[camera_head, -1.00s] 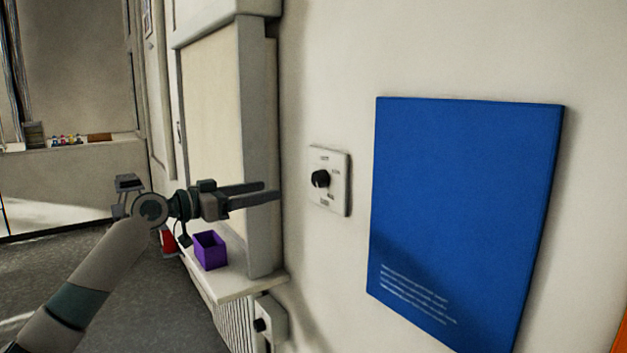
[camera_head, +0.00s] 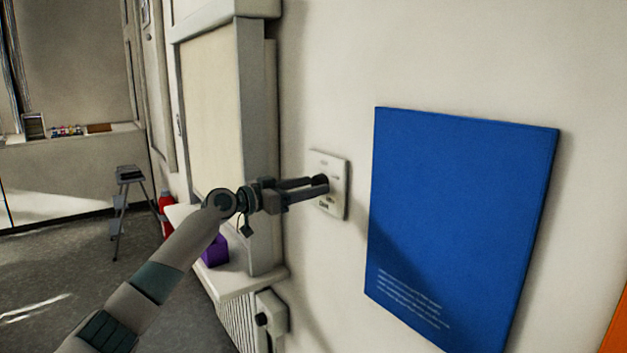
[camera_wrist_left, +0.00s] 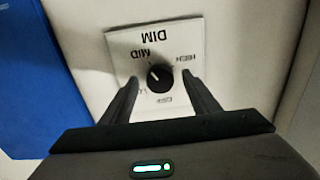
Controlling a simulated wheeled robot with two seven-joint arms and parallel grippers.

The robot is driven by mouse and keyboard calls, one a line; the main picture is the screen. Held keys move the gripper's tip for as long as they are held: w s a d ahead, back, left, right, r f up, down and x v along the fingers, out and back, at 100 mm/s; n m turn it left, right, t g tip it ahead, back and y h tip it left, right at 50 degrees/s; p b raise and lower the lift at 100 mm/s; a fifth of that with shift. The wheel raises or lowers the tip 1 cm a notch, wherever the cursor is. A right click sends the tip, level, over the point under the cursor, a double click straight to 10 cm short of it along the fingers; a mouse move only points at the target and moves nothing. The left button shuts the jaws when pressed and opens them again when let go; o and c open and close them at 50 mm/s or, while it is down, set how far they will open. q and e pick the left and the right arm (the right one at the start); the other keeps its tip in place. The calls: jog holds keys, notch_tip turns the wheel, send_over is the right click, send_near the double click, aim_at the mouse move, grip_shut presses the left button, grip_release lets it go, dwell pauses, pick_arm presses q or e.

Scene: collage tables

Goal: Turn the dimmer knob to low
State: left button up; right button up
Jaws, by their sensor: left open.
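The dimmer plate (camera_head: 338,170) is a white square on the wall with a round black knob (camera_head: 321,181) in its middle. In the left wrist view the plate (camera_wrist_left: 185,45) shows upside down with the words DIM, MID and HIGH, and the knob (camera_wrist_left: 159,76) has a white pointer mark aimed toward the upper left. My left gripper (camera_head: 318,186) is open with its fingers on either side of the knob. In the left wrist view the fingers (camera_wrist_left: 162,92) stand apart, and I cannot tell whether they touch the knob. The right gripper is not in view.
A blue panel (camera_head: 460,210) hangs on the wall to the right of the plate. A ledge with a purple box (camera_head: 215,252) lies below left, and a second wall control (camera_head: 270,314) is lower down. A step stool (camera_head: 128,190) stands on the floor at the left.

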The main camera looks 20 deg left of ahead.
pick_arm(q)
jog(key=shift+x, duration=0.8)
jog(key=c, duration=1)
